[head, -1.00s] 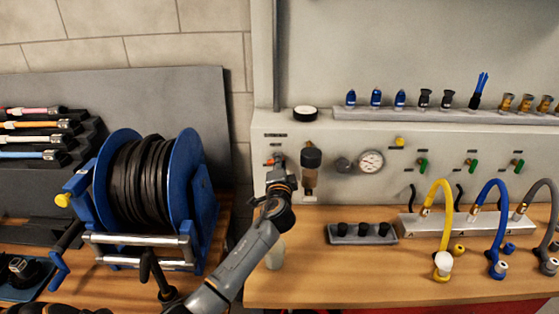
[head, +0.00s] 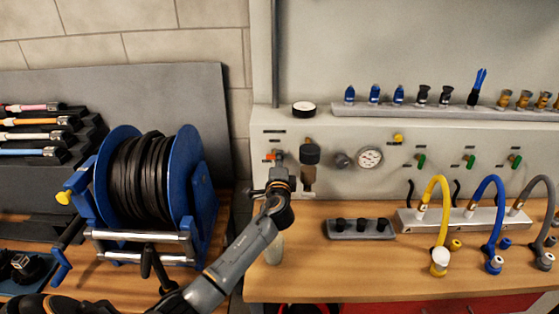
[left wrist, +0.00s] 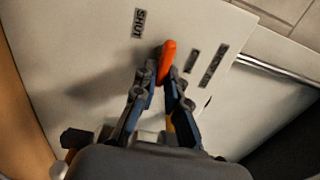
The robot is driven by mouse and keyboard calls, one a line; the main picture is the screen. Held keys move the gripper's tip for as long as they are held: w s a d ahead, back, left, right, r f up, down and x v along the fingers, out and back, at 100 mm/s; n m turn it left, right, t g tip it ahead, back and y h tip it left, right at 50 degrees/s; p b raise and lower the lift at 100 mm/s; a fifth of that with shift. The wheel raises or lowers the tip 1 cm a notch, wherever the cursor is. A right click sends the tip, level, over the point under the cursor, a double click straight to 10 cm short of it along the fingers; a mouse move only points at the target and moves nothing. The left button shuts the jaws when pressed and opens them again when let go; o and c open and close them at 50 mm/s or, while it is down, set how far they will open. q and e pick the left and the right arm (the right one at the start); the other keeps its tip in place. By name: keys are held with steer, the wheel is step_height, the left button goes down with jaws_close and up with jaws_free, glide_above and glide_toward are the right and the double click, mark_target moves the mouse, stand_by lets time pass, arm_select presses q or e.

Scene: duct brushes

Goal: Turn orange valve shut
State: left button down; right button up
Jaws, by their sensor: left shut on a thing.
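The orange valve (head: 271,156) is a small handle on the upper left of the pale panel. In the left wrist view the orange valve (left wrist: 167,62) stands out from the panel between my fingertips. A "SHUT" label (left wrist: 139,23) is printed beside it, with other dark labels on its other side. My left gripper (head: 279,172) is at the panel over the valve; in the left wrist view my left gripper (left wrist: 164,78) has its fingers closed around the handle's near end. In the head view the gripper partly hides the handle. My right gripper is not in view.
A dark-topped filter (head: 310,155) and a round gauge (head: 369,158) sit to the right on the panel. A blue hose reel (head: 190,172) stands left of my arm. Yellow, blue and grey hoses (head: 487,205) rise from the bench at right.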

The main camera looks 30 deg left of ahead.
arm_select(q)
steer(key=shift+f, duration=0.15)
steer(key=c, duration=1.4)
jaws_free()
steer(key=shift+a, duration=0.1)
steer(key=v, duration=1.2)
steer(key=shift+f, duration=0.1)
